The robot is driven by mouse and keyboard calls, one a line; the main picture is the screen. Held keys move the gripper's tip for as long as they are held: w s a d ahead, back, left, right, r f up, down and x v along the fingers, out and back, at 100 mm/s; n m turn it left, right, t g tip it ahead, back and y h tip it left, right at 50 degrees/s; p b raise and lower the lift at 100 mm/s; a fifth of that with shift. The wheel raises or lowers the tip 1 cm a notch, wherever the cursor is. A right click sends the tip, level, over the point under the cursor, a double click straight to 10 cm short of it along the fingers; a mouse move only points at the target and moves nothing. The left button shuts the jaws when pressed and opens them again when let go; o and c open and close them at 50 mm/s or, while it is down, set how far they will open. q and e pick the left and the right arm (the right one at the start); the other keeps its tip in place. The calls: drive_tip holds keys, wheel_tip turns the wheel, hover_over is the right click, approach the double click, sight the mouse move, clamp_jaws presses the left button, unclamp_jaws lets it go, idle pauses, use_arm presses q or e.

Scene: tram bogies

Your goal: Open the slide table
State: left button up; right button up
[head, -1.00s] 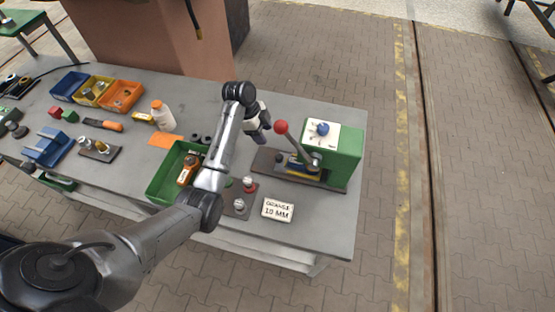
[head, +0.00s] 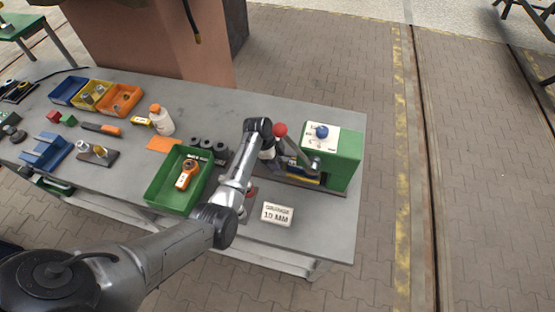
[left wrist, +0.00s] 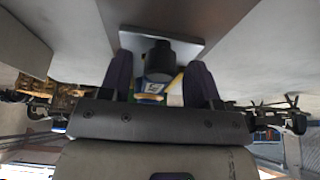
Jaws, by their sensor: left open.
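The slide table (head: 304,177), with blue and yellow parts, sits low on the dark base of the green press-like fixture (head: 345,160) at the right end of the bench. A lever with a red knob (head: 280,130) rises above it. My left gripper (head: 271,157) is at the left end of this base, partly hidden by its own arm. In the left wrist view the left gripper (left wrist: 160,78) is open, with a black round knob (left wrist: 160,56) and a blue-yellow part (left wrist: 152,88) showing between its fingers. Contact cannot be told. My right gripper is not in view.
A sign reading 10 MM (head: 277,214) stands at the bench's front. A green bin (head: 160,190) with an orange-black tool, dark cylinders (head: 207,146) and a white bottle (head: 162,120) lie left of my arm.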

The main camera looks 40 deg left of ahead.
use_arm(q)
drive_tip(key=shift+f, duration=0.2)
clamp_jaws()
idle(0.6)
